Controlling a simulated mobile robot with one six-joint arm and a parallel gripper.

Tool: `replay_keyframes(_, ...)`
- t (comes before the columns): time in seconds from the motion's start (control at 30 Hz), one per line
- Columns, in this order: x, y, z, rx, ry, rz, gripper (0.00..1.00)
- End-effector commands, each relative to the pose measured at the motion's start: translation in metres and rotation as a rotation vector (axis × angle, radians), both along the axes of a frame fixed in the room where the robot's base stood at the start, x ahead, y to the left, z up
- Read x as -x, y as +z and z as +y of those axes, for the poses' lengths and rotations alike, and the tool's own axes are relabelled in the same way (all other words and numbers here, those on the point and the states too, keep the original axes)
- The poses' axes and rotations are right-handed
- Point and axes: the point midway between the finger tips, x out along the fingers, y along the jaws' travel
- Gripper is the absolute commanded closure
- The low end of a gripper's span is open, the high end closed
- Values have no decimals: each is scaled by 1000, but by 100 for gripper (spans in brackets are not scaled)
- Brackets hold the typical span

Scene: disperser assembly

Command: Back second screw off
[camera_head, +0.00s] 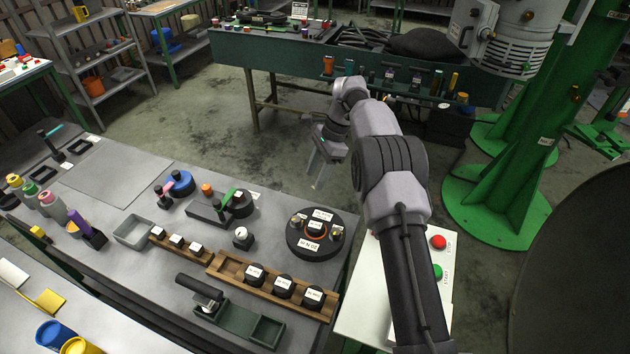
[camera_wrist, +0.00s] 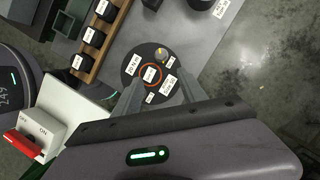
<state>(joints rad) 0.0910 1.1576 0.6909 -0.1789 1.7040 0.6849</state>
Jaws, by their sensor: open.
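A round black disc (camera_head: 322,252) with white labels and an orange ring (camera_head: 314,228) at its middle lies on the grey table. Small metallic knobs, perhaps screws, show on it: one at the left (camera_head: 296,220) and one at the right (camera_head: 337,231). I cannot tell which is the second screw. In the wrist view the disc (camera_wrist: 129,73) is below my gripper, with one yellowish knob (camera_wrist: 162,54) visible near its edge. My gripper (camera_head: 316,178) is open and empty, in the air behind the disc in the head view. Its two fingers (camera_wrist: 159,75) stand apart.
A wooden rack (camera_head: 228,271) with several black labelled blocks lies left of the disc. A white ball-topped piece (camera_head: 242,236) stands nearby. A white control box (camera_head: 365,290) with red (camera_head: 438,242) and green buttons stands at the right. A green tray (camera_head: 240,319) sits in front.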

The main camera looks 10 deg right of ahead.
Motion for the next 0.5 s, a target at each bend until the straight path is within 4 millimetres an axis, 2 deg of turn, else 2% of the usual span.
replay_keyframes(0.03,1,-13,17,53,16,-8,51)
replay_keyframes(0.07,3,-16,26,100,21,-12,51)
replay_keyframes(0.2,11,-8,59,288,14,-59,51)
replay_keyframes(0.3,13,0,66,344,2,-81,51)
replay_keyframes(0.37,14,-5,66,350,0,-83,51)
replay_keyframes(0.5,14,-43,66,349,1,-80,51)
